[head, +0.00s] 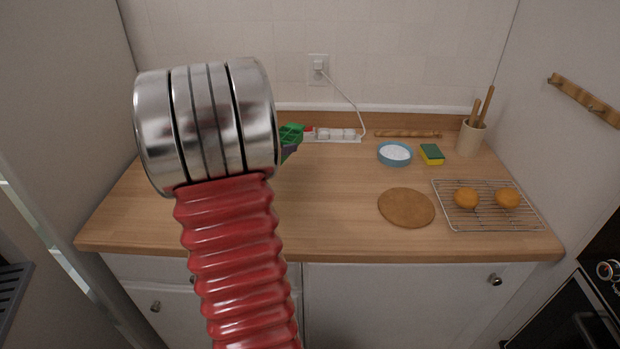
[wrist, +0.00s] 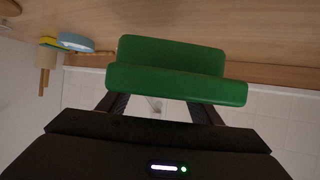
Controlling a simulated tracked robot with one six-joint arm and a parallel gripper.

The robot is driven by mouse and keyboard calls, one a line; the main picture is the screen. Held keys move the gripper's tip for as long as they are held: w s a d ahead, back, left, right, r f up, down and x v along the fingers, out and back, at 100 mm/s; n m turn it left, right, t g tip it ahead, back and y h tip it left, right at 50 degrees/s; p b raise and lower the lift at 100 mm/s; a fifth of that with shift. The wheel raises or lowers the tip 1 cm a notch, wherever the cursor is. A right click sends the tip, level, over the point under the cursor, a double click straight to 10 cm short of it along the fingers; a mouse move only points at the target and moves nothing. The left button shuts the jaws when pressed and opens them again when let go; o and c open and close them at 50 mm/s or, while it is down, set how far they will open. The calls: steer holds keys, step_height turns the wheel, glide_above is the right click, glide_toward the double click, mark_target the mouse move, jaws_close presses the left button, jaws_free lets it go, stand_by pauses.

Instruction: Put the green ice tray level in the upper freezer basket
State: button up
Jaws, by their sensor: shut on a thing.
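The green ice tray (wrist: 170,75) fills the middle of the wrist view, between the two dark fingers of my gripper (wrist: 160,97). My gripper is shut on it. In the head view only a small green part of the tray (head: 291,133) shows past my arm's metal wrist, above the back left of the counter. A bit of dark gripper shows just below it. My arm hides the rest of both. I cannot make out the upper freezer basket in either view.
The wooden counter (head: 330,220) holds a power strip (head: 338,135), a rolling pin (head: 407,134), a blue bowl (head: 394,154), a sponge (head: 431,154), a utensil crock (head: 470,138), a round board (head: 406,208) and a wire rack (head: 485,220) with two buns. A dark slatted part (head: 10,290) shows at lower left.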

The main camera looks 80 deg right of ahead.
steer(key=shift+s+a, duration=0.1)
steer(key=shift+s, duration=0.15)
glide_above(281, 181)
steer(key=shift+f, duration=3.1)
steer(key=shift+f, duration=1.9)
steer(key=o, duration=1.3)
steer(key=shift+f, duration=0.1)
